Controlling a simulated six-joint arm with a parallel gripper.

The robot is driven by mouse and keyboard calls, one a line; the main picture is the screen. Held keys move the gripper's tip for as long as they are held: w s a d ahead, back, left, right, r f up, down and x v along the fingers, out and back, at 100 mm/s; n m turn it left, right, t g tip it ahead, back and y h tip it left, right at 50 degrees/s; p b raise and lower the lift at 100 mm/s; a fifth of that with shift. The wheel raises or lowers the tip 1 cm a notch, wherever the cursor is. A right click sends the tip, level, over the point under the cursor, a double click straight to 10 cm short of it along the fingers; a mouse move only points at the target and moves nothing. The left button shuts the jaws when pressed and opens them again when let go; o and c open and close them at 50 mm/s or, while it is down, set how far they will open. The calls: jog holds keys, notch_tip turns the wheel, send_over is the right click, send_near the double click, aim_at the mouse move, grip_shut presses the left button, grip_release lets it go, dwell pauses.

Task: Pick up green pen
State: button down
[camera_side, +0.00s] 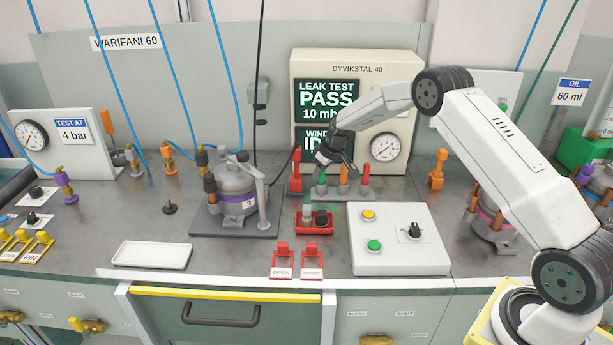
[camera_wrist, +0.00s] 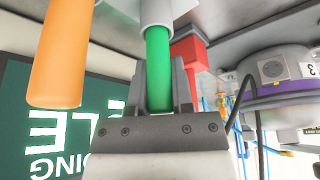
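The green pen (camera_wrist: 160,70) stands between the two fingers of my gripper (camera_wrist: 160,85) in the wrist view. One end of it is close to the gripper's palm, and the other enters a pale grey collar. The fingers are close on both sides of the pen; I cannot tell whether they press on it. In the side view my gripper (camera_side: 335,162) is at the left end of the pen rack (camera_side: 340,192), in front of the display machine.
An orange pen (camera_wrist: 60,55) stands close beside my gripper in the wrist view. Orange and red pens (camera_side: 364,174) stand in the rack. A red tray (camera_side: 314,230), a white button box (camera_side: 392,258) and a compressor (camera_side: 236,184) are nearby. An empty white tray (camera_side: 152,255) lies front left.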

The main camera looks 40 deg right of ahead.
jog(key=shift+r, duration=0.1)
dwell(0.3)
jog(key=shift+r, duration=1.45)
jog(key=shift+s+r, duration=0.2)
jog(key=shift+r, duration=0.1)
jog(key=s+a+r, duration=0.3)
jog(key=s+r, duration=0.6)
jog(key=s, duration=0.4)
jog(key=shift+s+r, duration=0.15)
